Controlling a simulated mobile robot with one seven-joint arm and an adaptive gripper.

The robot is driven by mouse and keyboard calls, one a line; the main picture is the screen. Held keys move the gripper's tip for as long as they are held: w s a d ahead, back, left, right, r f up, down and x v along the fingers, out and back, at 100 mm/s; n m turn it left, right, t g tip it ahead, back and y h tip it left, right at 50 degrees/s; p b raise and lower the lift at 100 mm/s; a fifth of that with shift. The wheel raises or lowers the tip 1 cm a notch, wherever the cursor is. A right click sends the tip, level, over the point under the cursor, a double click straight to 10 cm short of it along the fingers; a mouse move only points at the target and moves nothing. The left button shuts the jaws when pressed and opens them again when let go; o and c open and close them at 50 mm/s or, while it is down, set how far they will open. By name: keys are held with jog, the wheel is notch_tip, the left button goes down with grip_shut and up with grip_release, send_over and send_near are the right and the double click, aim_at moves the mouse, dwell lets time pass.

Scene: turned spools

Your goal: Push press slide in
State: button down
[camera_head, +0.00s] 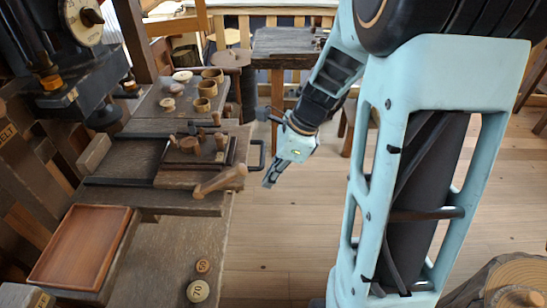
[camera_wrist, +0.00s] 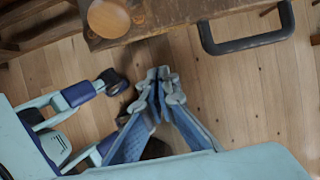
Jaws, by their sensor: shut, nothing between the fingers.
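The press slide (camera_head: 172,181) is a wooden plate on the bench at left in the head view, carrying a dark frame with small turned pieces. It sits at the right end of dark rails (camera_head: 112,181), with an open bed to its left. Its black bar handle (camera_head: 263,155) sticks out on the right and also shows at the top right of the wrist view (camera_wrist: 250,45). My gripper (camera_head: 267,184) is shut and empty, pointing down just right of the slide, apart from it. In the wrist view the closed fingertips (camera_wrist: 158,74) are over floor, below the slide's edge (camera_wrist: 165,14).
A wooden peg handle (camera_head: 221,181) juts from the slide's near corner. A reddish tray (camera_head: 82,245) and two lettered discs (camera_head: 199,291) lie nearer. Turned cups (camera_head: 206,88) stand on a board behind. A dark press (camera_head: 70,80) stands at left.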

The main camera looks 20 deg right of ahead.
jog(key=shift+w+a+f+p, duration=0.1)
jog(key=shift+w+a, duration=0.15)
jog(key=shift+a, duration=0.45)
jog(key=shift+w+a+f+p, duration=0.15)
jog(key=shift+w+a, duration=0.05)
jog(key=shift+a, duration=0.45)
jog(key=shift+w+a+f+p, duration=0.1)
jog(key=shift+w+a, duration=0.15)
jog(key=shift+a, duration=0.45)
